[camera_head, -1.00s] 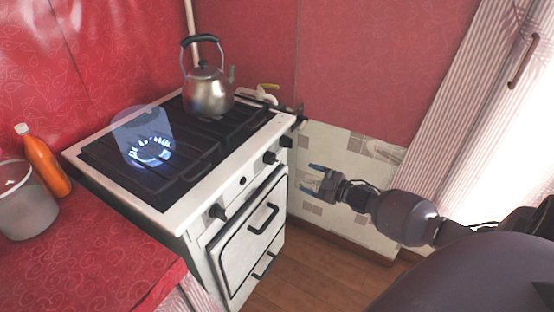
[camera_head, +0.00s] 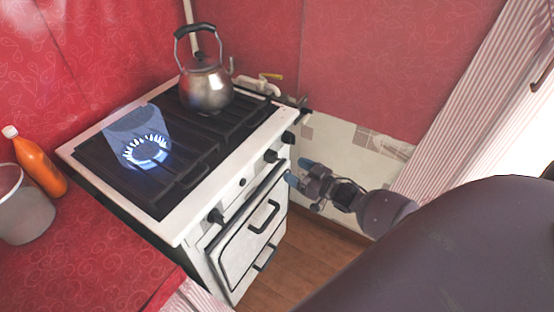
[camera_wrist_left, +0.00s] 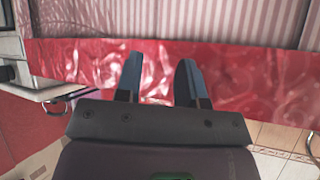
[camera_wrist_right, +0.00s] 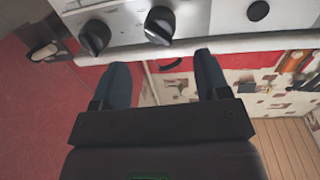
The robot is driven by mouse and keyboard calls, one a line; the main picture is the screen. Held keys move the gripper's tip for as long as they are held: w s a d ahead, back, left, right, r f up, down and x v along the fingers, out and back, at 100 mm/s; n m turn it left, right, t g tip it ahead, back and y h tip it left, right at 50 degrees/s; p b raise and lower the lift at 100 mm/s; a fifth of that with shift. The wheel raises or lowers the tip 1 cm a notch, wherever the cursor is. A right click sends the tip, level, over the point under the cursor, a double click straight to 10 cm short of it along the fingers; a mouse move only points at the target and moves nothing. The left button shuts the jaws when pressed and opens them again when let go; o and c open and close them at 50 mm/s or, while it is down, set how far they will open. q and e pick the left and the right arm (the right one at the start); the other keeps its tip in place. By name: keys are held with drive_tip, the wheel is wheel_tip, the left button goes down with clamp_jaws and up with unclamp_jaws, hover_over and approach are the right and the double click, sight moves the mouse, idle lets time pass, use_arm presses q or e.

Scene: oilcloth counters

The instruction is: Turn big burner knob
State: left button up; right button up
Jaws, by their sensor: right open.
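The white stove (camera_head: 190,220) has black knobs along its front: one near the left end (camera_head: 215,215), one right of the middle (camera_head: 270,156) and one near the right corner (camera_head: 288,137). I cannot tell which is the big burner knob. My right gripper (camera_head: 297,172) is open and empty, just off the stove's right front. In the right wrist view, two knobs (camera_wrist_right: 95,37) (camera_wrist_right: 159,25) lie beyond its open fingertips (camera_wrist_right: 160,59), apart from them. My left gripper (camera_wrist_left: 158,58) is open and empty over red cloth, outside the head view.
A burner (camera_head: 146,152) burns with blue flame under a translucent blue shape. A metal kettle (camera_head: 206,88) stands on the back right of the stovetop. An orange bottle (camera_head: 40,166) and a grey pot (camera_head: 22,208) stand on the red counter (camera_head: 85,255). The oven handle (camera_head: 264,216) juts out.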

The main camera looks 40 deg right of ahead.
sight(278, 160)
use_arm(q)
drive_tip(key=shift+w+d+b, duration=0.35)
drive_tip(key=shift+w, duration=0.05)
use_arm(e)
drive_tip(key=shift+x, duration=3.85)
drive_tip(key=shift+c, duration=0.3)
drive_tip(key=c, duration=0.9)
use_arm(q)
drive_tip(key=shift+a, duration=0.1)
use_arm(e)
drive_tip(key=shift+o, duration=0.2)
